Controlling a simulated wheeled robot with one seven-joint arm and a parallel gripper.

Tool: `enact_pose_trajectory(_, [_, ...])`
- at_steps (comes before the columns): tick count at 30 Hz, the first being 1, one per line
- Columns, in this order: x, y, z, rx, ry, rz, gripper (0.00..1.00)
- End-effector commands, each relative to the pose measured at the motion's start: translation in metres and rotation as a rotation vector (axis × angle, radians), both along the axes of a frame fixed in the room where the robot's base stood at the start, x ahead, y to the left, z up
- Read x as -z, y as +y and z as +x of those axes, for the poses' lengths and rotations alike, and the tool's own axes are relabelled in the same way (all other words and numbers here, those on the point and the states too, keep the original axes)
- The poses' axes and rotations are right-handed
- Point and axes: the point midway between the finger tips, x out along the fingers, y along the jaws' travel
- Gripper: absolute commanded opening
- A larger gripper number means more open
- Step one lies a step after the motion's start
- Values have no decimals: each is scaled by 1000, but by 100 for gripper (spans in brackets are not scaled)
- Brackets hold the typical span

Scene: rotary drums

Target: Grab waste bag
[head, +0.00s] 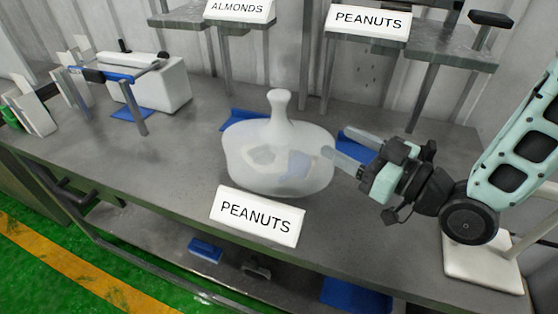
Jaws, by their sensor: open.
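The waste bag (262,150) is a whitish, translucent, rounded sack with a narrow knotted neck (280,103) standing up. It sits on the grey metal table, with faint bluish and grey shapes showing through its side. My gripper (335,152) comes in from the right at about the bag's mid height, below the neck. Its fingers are open and point left, with the tips at the bag's right side. I cannot tell whether they touch it.
A white "PEANUTS" sign (257,215) stands at the table's front edge before the bag. Raised metal shelves with "ALMONDS" (240,9) and "PEANUTS" (367,20) signs stand behind. A white box device (160,85) is at left. Blue pieces lie behind the bag. The table's left-middle is clear.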

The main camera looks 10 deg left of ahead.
Motion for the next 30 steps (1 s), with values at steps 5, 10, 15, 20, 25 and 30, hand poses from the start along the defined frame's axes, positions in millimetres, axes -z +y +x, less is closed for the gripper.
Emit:
enact_pose_trajectory(5, [6, 7, 4, 0, -5, -1, 58])
enact_pose_trajectory(10, [5, 12, 6, 2, -4, 0, 58])
enact_pose_trajectory(15, [-2, 28, 15, 2, 2, 0, 58])
enact_pose_trajectory(20, [-3, 55, 30, 1, 3, 1, 58])
enact_pose_trajectory(25, [-3, 82, 46, 2, 2, 0, 58])
enact_pose_trajectory(30, [-2, 96, 55, 4, 3, -1, 58])
